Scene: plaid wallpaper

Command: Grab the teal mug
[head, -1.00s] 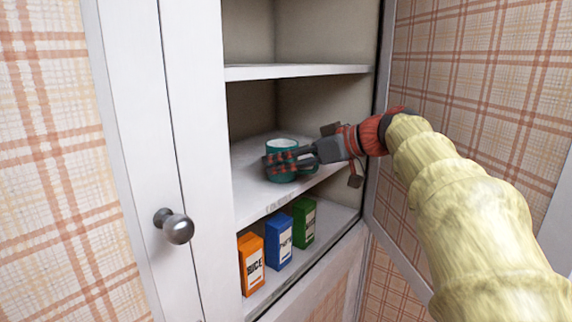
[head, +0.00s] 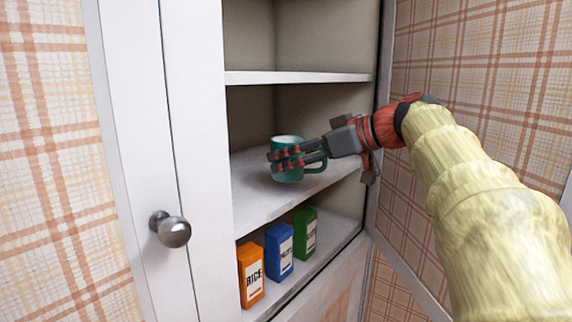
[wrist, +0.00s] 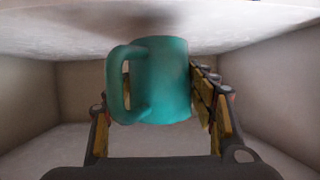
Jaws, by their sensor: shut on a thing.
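The teal mug (head: 289,174) is upright over the middle shelf of the white cabinet, its handle toward the right. My gripper (head: 273,159) reaches in from the right with its fingers closed around the mug's sides. In the wrist view the mug (wrist: 165,85) fills the space between the fingers, with its handle on the left. That view seems upside down, with the pale shelf surface and a shadow at the top. The mug looks slightly raised off the shelf, though the gap is small. Parts of its side are hidden by the fingers.
The middle shelf (head: 255,200) is otherwise clear. An upper shelf (head: 300,77) lies above my gripper. Orange (head: 250,272), blue (head: 278,250) and green (head: 305,232) boxes stand on the shelf below. A white door with a round knob (head: 174,230) is at the left.

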